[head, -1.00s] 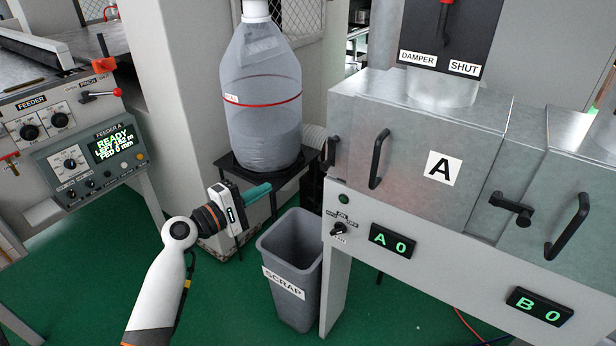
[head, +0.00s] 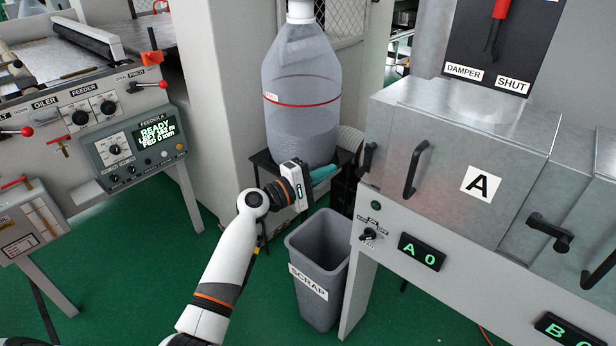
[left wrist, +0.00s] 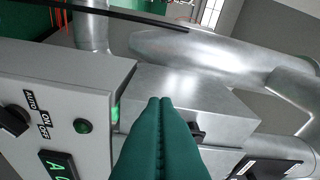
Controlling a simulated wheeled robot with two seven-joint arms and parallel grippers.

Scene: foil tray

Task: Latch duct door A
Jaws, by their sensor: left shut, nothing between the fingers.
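Duct door A (head: 452,160) is a grey metal panel with an A label (head: 481,184) and a black bar handle (head: 415,168). It looks closed, though I cannot tell whether it is fully flush. A black latch-like piece (head: 370,160) sits at the duct's left edge; its exact setting is unclear. My left gripper (head: 331,170), with teal fingers, is left of that piece, apart from it and above the scrap bin. Its shut, empty fingers (left wrist: 159,102) show in the left wrist view, partly hiding the metal duct box (left wrist: 185,95) and a black fitting (left wrist: 196,132). My right gripper is out of view.
The scrap bin (head: 300,245) stands below my left gripper. The control panel with a knob (head: 368,235) and A display (head: 422,251) lies under the duct. A second black latch (head: 550,232) is farther right.

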